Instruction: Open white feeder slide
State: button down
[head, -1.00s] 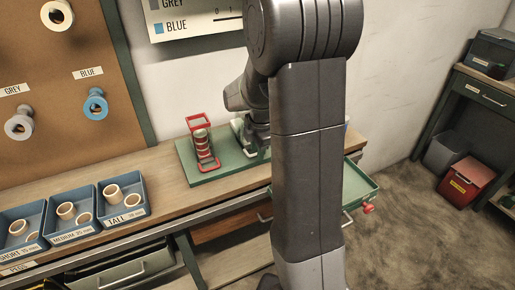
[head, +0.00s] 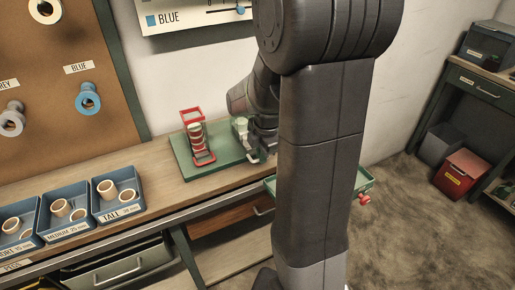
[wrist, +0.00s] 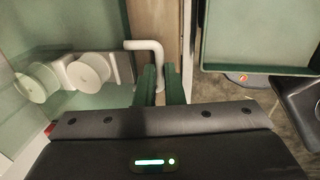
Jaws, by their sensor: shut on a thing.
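The white feeder (head: 240,124) stands on the green board (head: 182,158) on the bench; my arm hides much of it in the head view. The wrist view shows its pale round discs (wrist: 89,69) and a white bent handle (wrist: 143,45) beside them. My gripper (wrist: 160,74) has its green fingers closed around the handle's straight arm, which runs down between them. In the head view my gripper is at the board's front right, and its fingertips are not clear.
A red-framed stand (head: 194,130) with a stacked roll is on the board, left of the feeder. Blue bins (head: 117,217) line the bench's left.

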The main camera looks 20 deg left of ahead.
jog(key=c, duration=1.5)
grip_release()
jog(key=shift+r, duration=0.1)
jog(key=r, duration=0.4)
jog(key=s+d+r+p, duration=0.1)
jog(key=r, duration=0.8)
jog(key=shift+s+d+r+p, duration=0.2)
jog(key=shift+d+r+p, duration=0.05)
jog(key=shift+d+p, duration=0.15)
jog(key=shift+f, duration=0.1)
jog(key=f, duration=0.4)
jog(key=w+a+f+b, duration=0.1)
jog(key=f, duration=0.4)
jog(key=a+f, duration=0.1)
jog(key=f, duration=0.3)
jog(key=shift+w+f+b, duration=0.25)
jog(key=shift+f+b, duration=0.05)
jog(key=shift+b, duration=0.1)
jog(key=shift+w+a, duration=0.15)
jog(key=shift+w, duration=0.05)
jog(key=shift+r, duration=0.1)
